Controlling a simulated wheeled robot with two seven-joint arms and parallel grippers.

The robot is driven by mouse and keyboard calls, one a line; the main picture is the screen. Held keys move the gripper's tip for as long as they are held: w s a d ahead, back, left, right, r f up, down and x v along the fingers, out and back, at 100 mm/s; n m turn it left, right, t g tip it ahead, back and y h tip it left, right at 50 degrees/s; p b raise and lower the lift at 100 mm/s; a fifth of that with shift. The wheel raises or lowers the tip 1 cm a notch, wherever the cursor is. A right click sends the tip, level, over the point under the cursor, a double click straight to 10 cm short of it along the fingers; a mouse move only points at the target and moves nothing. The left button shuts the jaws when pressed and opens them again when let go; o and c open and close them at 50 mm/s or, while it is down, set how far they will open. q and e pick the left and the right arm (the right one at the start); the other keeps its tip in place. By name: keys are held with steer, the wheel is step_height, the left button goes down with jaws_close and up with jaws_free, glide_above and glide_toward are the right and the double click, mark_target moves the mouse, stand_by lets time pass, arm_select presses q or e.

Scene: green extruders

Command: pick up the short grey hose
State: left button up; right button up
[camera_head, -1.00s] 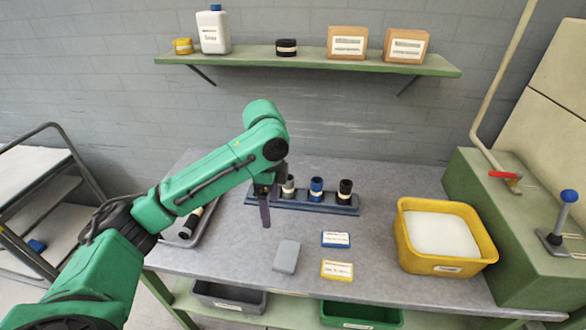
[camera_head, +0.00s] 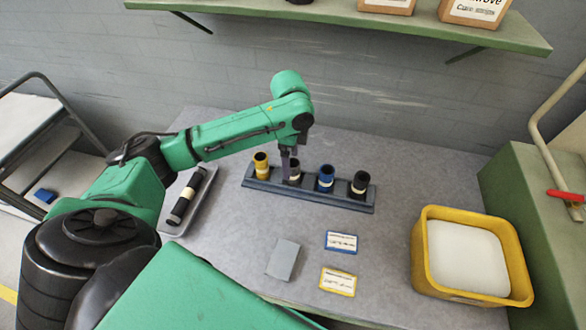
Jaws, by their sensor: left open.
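The short grey hose (camera_head: 295,177) stands upright in the blue-grey rack (camera_head: 330,203), second from the left, between a short yellow hose (camera_head: 261,166) and a short blue hose (camera_head: 326,178). A short black hose (camera_head: 360,184) stands at the rack's right end. My left gripper (camera_head: 289,171) is open and points down at the grey hose. One finger covers part of the hose's left side. I cannot tell whether the fingers touch it or how far down around it they reach. My right gripper is not in view.
A grey block (camera_head: 283,259) and two label cards (camera_head: 341,242) lie in front of the rack. A yellow bin (camera_head: 421,268) stands at the right. A green shelf (camera_head: 390,22) hangs behind.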

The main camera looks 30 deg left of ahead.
mark_target(293, 170)
arm_select(q)
steer(key=f+p, duration=0.1)
steer(key=f, duration=0.2)
steer(key=w+f, duration=0.1)
steer(key=f, duration=0.1)
steer(key=shift+w+f+p, duration=0.1)
steer(key=shift+f+p, duration=0.25)
steer(key=shift+f, duration=0.2)
steer(key=shift+c, duration=0.3)
jaws_close()
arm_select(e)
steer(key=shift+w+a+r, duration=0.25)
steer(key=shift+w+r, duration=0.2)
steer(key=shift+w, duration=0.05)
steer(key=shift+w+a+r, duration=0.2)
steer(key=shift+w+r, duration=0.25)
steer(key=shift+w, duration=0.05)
